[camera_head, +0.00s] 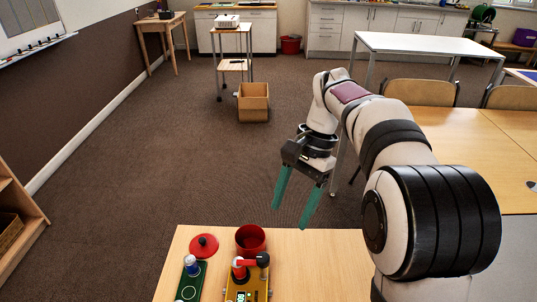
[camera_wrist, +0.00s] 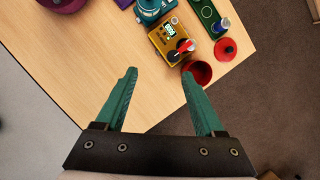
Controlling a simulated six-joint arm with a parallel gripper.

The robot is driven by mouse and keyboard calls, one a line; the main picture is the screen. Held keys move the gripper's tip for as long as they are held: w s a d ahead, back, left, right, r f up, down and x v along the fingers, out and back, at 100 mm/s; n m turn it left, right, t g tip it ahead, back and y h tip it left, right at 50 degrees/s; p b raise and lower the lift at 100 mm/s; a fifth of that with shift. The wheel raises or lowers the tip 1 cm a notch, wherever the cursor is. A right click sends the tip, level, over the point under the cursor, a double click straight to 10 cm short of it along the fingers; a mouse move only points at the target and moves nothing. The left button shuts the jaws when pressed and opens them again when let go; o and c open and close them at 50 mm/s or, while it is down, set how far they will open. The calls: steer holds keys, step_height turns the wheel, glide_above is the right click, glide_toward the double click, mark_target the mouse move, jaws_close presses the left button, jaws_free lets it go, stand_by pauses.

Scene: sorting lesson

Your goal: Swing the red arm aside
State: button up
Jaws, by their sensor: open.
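The red arm (camera_head: 246,262) sits on top of a yellow box (camera_head: 238,290) with a small display, at the front of the wooden table. In the wrist view the red arm (camera_wrist: 183,46) lies across the yellow box (camera_wrist: 160,38), beyond my fingers. My gripper (camera_head: 290,216) has green fingers pointing down, open and empty. It is above and to the right of the box, apart from it. In the wrist view the open fingers (camera_wrist: 159,73) frame bare table.
A red pot (camera_head: 250,240) stands just behind the box. A red lid (camera_head: 204,245) and a green tray (camera_head: 190,282) with a bottle (camera_head: 191,265) are to its left. The wrist view also shows a teal device (camera_wrist: 152,10) and a purple object (camera_wrist: 62,4).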

glide_toward(263, 257)
steer(key=shift+m, duration=0.3)
steer(key=x, duration=0.8)
steer(key=shift+f, duration=0.4)
jaws_close()
